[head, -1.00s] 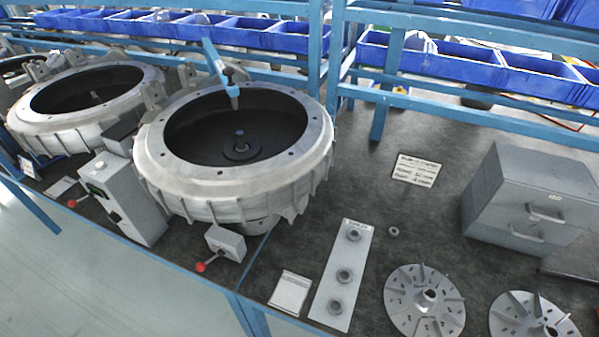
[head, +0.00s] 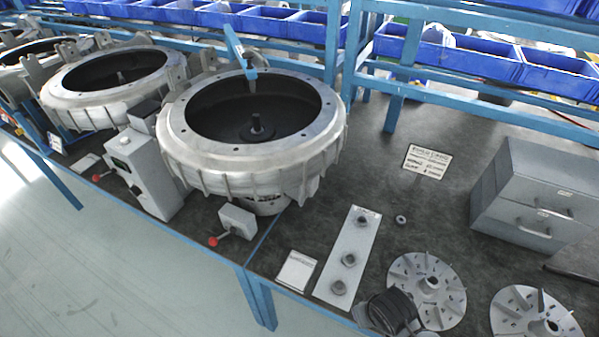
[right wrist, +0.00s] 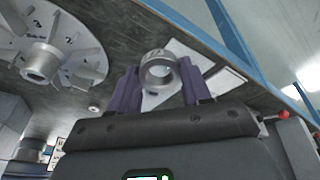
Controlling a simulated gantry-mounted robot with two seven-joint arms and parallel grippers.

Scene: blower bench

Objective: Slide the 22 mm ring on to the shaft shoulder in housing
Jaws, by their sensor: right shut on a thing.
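The near housing (head: 318,140) is a wide grey cast ring with a dark inside. A short dark shaft (head: 256,124) stands upright at its centre on a round dark base. My right gripper (head: 388,314) shows at the bottom edge of the head view, beside the finned discs and far from the housing. In the right wrist view its purple fingers are shut on a grey metal ring (right wrist: 157,54), held with its hole facing the camera. I cannot read the ring's size. My left gripper is not in view.
A pale strip (head: 340,272) carries several round dark pieces; a small loose ring (head: 401,220) lies beside it. Finned discs (head: 410,285), a grey drawer cabinet (head: 530,190) and a printed card (head: 427,161) lie right. A blue bracket (head: 236,45) overhangs the housing.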

